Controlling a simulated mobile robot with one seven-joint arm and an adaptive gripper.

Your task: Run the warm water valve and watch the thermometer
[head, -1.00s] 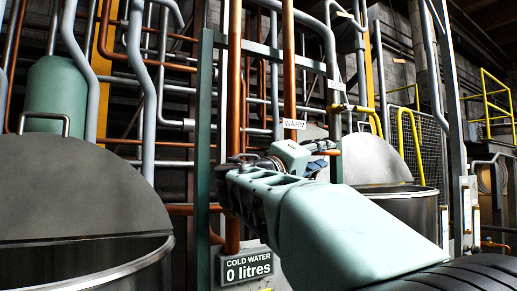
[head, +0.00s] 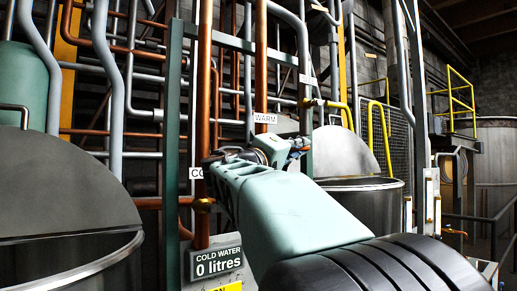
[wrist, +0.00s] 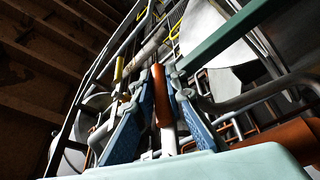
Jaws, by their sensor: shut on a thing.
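The "WARM" label (head: 265,118) hangs on a vertical copper pipe (head: 261,62). My gripper (head: 294,146) is just below and right of this label in the head view, partly hidden by my own wrist. In the wrist view, my gripper's two blue fingers (wrist: 163,112) stand on either side of an orange-brown handle (wrist: 158,92) with a pale lower part, and are shut on it. The handle is hidden in the head view. I cannot make out a thermometer in either view.
A sign (head: 217,263) reads "COLD WATER 0 litres". A large steel vessel with a grey lid (head: 62,190) stands at left, and another vessel (head: 372,205) stands at right. A green post (head: 172,130) and dense pipes surround my arm. Yellow rails (head: 461,100) are far right.

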